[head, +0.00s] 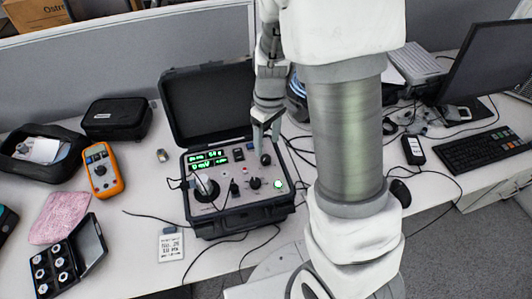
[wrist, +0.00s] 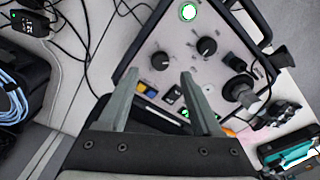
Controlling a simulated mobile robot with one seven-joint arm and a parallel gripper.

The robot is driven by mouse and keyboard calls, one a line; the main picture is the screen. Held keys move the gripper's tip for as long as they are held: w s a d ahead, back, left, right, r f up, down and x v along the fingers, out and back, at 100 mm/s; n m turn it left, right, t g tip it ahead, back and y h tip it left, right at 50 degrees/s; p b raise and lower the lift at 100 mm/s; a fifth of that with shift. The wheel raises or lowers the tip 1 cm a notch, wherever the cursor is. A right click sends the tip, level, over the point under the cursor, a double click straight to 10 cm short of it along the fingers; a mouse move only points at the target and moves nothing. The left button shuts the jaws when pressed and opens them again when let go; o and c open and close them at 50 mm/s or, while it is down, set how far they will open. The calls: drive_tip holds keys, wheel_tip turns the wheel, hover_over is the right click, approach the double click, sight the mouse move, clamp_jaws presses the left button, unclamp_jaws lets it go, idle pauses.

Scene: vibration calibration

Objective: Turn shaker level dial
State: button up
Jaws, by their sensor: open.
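A portable calibrator in an open black case shows a grey panel (head: 228,201) with several controls. Two black dials sit near its right side: a rear dial (head: 265,160), also in the wrist view (wrist: 159,60), and a front dial (head: 254,183), also in the wrist view (wrist: 206,46). Their labels are too small to read, so I cannot tell which is the shaker level dial. My gripper (head: 267,146) is open and empty above the rear dial. In the wrist view, my fingertips (wrist: 160,75) lie on either side of that dial, seemingly above it; contact is not visible.
A lit green button (head: 277,184) is beside the dials. A cylindrical shaker head (head: 205,188) stands on the panel's left. The raised lid (head: 207,100) is behind the panel. An orange multimeter (head: 102,170) lies left of the case. Cables run along the case's right and front.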

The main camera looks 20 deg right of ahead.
sight(266, 158)
drive_tip(key=shift+a+f, duration=0.15)
drive_tip(key=shift+f, duration=2.65)
clamp_jaws()
